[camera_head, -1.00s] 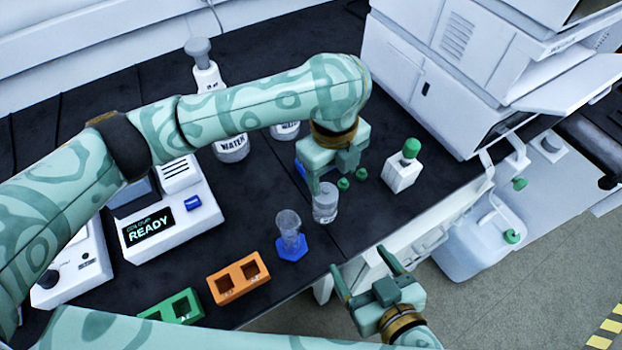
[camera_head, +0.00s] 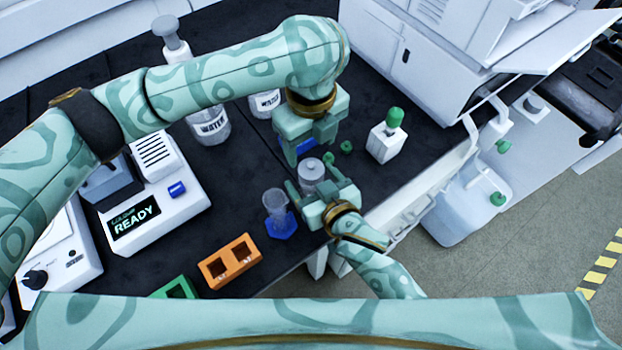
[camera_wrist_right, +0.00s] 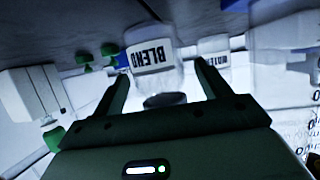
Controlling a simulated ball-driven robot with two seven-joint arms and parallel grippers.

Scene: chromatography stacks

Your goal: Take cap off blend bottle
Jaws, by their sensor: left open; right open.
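The blend bottle (camera_head: 311,176) is a small clear bottle with a grey cap on it, standing upright on the dark bench near its front edge. In the right wrist view it appears upside down, with its BLEND label (camera_wrist_right: 152,57) readable and its dark cap (camera_wrist_right: 165,100) lower in the picture. My right gripper (camera_head: 309,179) is open, its fingers reaching to either side of the bottle; contact cannot be told. Its fingers also show in the right wrist view (camera_wrist_right: 162,75). My left gripper (camera_head: 307,149) is open, pointing down just behind the bottle, with nothing seen in it.
Small green caps (camera_head: 346,147) lie right of the left gripper. A white green-capped bottle (camera_head: 386,142) stands farther right. A blue-based cylinder (camera_head: 278,214) and orange rack (camera_head: 230,262) are at left.

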